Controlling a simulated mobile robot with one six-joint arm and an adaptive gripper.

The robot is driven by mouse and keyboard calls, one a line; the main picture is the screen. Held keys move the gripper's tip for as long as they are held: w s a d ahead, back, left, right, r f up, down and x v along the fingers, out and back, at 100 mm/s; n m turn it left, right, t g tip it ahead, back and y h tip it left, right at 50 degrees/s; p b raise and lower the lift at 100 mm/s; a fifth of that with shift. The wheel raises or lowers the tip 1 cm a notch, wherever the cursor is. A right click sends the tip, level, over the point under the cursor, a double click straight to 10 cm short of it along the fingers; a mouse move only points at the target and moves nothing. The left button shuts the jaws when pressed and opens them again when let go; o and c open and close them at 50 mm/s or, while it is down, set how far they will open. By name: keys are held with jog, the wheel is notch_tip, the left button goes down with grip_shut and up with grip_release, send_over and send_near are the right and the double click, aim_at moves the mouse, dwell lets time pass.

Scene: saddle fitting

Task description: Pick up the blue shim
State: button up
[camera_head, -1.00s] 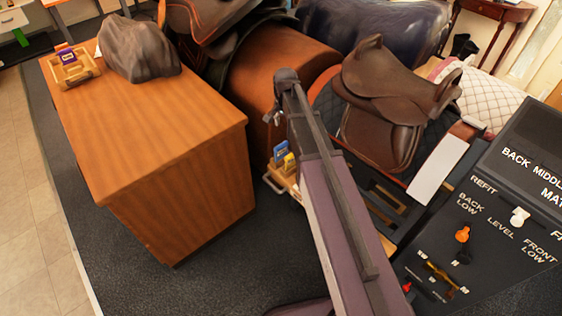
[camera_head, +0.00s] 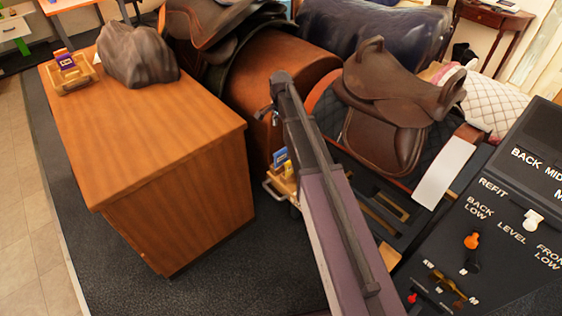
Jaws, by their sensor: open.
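The blue shim (camera_head: 279,156) stands upright in a small wooden tray (camera_head: 280,188) between the wooden cabinet and my arm. A yellow shim (camera_head: 288,168) stands beside it, partly hidden by my arm. My arm reaches up the picture past the tray, and its links cover the tray's right part. My gripper (camera_head: 266,113) shows only as a small part at the arm's far end. It is open, appears higher in the picture than the blue shim, and holds nothing that I can see.
A wooden cabinet (camera_head: 160,150) stands on the left, with a grey-brown lump (camera_head: 135,55) and a tray with a purple shim (camera_head: 66,60) on top. A brown saddle (camera_head: 395,95) stands right of my arm. A black labelled panel (camera_head: 500,225) fills the lower right. Dark carpet (camera_head: 240,265) lies clear in front.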

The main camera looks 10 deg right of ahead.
aim_at(281, 151)
jog(key=shift+f+b, duration=3.8)
jog(key=shift+f, duration=0.25)
jog(key=shift+f+b, duration=2.6)
jog(key=shift+c, duration=0.2)
grip_shut()
